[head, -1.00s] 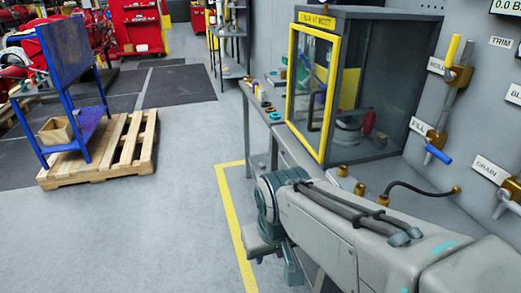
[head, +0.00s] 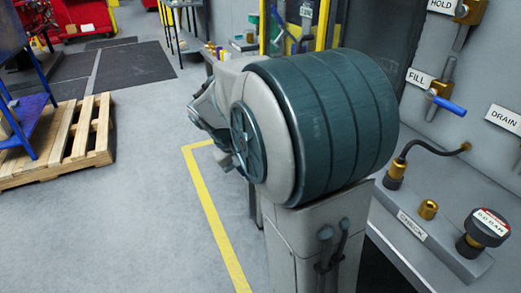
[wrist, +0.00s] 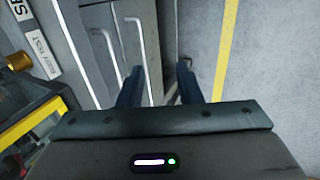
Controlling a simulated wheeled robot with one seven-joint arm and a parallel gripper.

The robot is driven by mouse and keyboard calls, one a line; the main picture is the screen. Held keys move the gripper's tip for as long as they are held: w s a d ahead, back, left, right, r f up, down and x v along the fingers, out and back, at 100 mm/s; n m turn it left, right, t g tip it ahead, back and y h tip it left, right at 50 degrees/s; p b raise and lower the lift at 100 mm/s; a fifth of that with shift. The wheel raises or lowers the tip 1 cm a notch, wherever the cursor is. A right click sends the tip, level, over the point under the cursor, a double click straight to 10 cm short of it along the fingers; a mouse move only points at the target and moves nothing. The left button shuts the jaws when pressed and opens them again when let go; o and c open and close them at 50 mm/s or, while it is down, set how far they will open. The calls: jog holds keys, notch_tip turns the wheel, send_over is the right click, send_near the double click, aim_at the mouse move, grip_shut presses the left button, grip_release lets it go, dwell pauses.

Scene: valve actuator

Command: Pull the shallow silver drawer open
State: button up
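Silver-grey drawer fronts (wrist: 88,32) with pale bar handles stand beyond and left of the fingers. One handle (wrist: 144,60) runs close to the left finger's tip, and another handle (wrist: 108,48) lies further left. I cannot tell which front is the shallow drawer, or whether a finger touches a handle. The fronts look closed. In the head view my arm hides the drawers, and the fingertips are not clear.
A grey panel with brown-gold valves and a black knob (head: 487,228) stands at the right. A yellow floor line (head: 212,215) runs beside the bench. A wooden pallet (head: 75,140) lies at the left, with open floor between.

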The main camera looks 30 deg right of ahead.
jog(key=w+d+f+h+b, duration=0.2)
jog(key=w+f+h+b, duration=0.35)
jog(key=w, duration=0.35)
jog(key=w+d+f+h+b, duration=0.35)
jog(key=w+h+b, duration=0.2)
jog(key=w, duration=0.35)
jog(key=shift+g, duration=0.3)
jog(key=d+f+b, duration=0.1)
jog(key=d, duration=0.3)
jog(key=d+b, duration=0.1)
jog(key=d, duration=0.3)
jog(key=d+f+b, duration=0.1)
jog(key=d, duration=0.4)
jog(key=shift+s+f, duration=0.3)
jog(key=shift+s, duration=0.1)
grip_shut()
